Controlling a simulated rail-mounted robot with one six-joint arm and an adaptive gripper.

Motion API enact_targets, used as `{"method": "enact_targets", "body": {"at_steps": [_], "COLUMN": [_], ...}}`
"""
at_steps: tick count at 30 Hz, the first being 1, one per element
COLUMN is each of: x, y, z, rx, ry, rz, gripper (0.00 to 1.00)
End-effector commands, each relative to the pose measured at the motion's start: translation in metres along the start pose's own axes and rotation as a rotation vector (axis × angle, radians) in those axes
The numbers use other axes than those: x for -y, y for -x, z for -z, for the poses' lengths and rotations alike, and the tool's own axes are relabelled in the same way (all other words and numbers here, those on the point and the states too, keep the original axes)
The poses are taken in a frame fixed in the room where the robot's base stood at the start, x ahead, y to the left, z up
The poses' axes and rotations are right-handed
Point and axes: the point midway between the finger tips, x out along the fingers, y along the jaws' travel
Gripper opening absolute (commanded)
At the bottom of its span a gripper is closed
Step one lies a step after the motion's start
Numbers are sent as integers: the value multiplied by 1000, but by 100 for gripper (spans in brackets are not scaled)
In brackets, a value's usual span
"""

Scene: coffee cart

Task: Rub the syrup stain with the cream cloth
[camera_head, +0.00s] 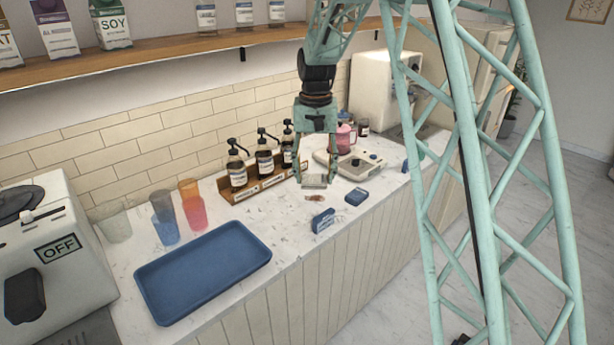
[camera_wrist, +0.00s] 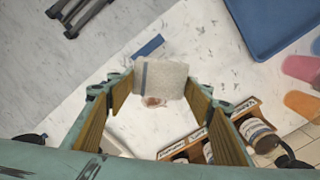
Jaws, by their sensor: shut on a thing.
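My gripper (camera_head: 316,178) is over the white counter, pointing down, and shut on the cream cloth (camera_head: 314,181). In the wrist view the cloth (camera_wrist: 160,78) is a pale textured pad with a dark stripe near one end, held between the two fingertips (camera_wrist: 158,88). The syrup stain (camera_head: 315,198) is a small brownish patch on the counter, just to the front of the cloth. In the wrist view the stain (camera_wrist: 152,101) shows right beside the cloth's edge and is partly covered by it. I cannot tell whether the cloth touches the counter.
A blue block (camera_head: 323,221) and a flat blue item (camera_head: 357,197) lie near the stain. A wooden rack (camera_head: 262,187) with pump bottles stands behind. A pink jug (camera_head: 344,140) stands near a scale (camera_head: 355,167). A blue tray (camera_head: 152,297) and coloured cups (camera_head: 193,205) are left.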

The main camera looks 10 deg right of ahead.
Motion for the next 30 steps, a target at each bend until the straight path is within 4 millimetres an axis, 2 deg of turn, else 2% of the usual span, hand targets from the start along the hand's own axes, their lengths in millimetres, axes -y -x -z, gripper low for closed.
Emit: {"method": "enact_targets", "body": {"at_steps": [8, 21, 30], "x": [6, 20, 26], "y": [-8, -41, -62], "z": [21, 68, 89], "rx": [2, 1, 0], "ry": [165, 588, 812], "rz": [0, 0, 0], "gripper": [39, 39, 39]}}
